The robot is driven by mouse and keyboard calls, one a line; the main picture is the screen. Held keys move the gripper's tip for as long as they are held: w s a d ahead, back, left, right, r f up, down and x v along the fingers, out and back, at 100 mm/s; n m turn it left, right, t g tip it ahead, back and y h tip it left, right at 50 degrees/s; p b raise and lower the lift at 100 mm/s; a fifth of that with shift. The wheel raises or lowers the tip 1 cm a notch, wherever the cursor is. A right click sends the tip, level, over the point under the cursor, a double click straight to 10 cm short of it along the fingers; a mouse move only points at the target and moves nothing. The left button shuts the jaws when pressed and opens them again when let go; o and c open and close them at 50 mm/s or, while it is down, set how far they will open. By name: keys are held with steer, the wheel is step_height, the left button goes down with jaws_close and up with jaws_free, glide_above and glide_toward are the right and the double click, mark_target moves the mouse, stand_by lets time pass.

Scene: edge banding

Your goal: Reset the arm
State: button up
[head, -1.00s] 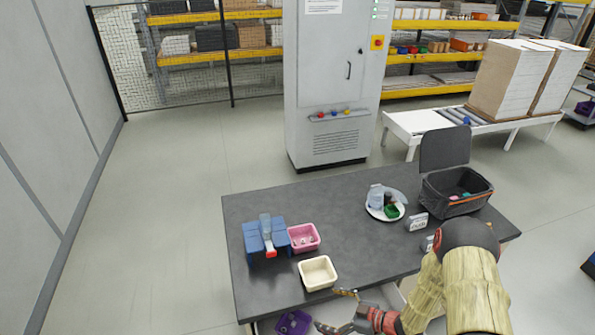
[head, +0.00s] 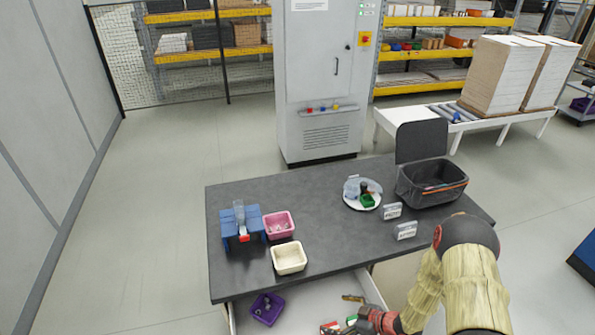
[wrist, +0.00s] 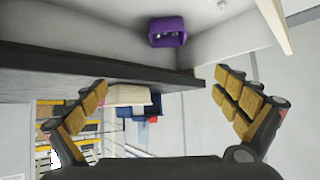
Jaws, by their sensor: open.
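My arm reaches in from the lower right of the head view. My gripper (head: 352,308) is low at the table's front edge, by the open drawer (head: 310,296). In the wrist view my gripper (wrist: 164,95) has its two padded fingers spread wide with nothing between them. Ahead of the fingers the wrist view shows the drawer interior with a purple bin (wrist: 167,32) and the dark table edge (wrist: 130,78). The purple bin also shows in the head view (head: 267,308), with small items in it.
On the dark table (head: 330,235) stand a blue device (head: 240,226), a pink bin (head: 279,225), a cream bin (head: 289,258), a white plate (head: 362,193) with items, two small signs and an open dark case (head: 432,183). A grey cabinet (head: 318,80) stands behind.

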steer(key=s+d+f+m+g+h, duration=0.1)
steer(key=d+f+m+h, duration=0.15)
steer(key=d, duration=0.35)
steer(key=s+d+f+m+g+h, duration=0.1)
steer(key=s+d+f+h, duration=0.1)
steer(key=d+h, duration=0.3)
steer(key=s+d+r+m+g+h+b, duration=0.3)
steer(key=s+d+r+m+h+b, duration=0.15)
steer(key=d+r, duration=0.55)
steer(key=s+a+r+m+t+y+b, duration=0.1)
steer(key=s+a+r+t+b, duration=0.1)
steer(key=s+a+r+b, duration=0.5)
steer(key=s+a+r+m+t+y+b, duration=0.1)
steer(key=s+a+r+m+t+b, duration=0.1)
steer(key=s+a+r+b, duration=0.5)
step_height(320, 180, up, 7)
steer(key=a+b, duration=0.1)
steer(key=b, duration=0.2)
steer(key=shift+s+f+t+y+b, duration=0.2)
steer(key=shift+s+t+y+b, duration=0.1)
steer(key=shift+s+t, duration=0.1)
steer(key=shift+w+a, duration=0.1)
steer(key=shift+c, duration=0.7)
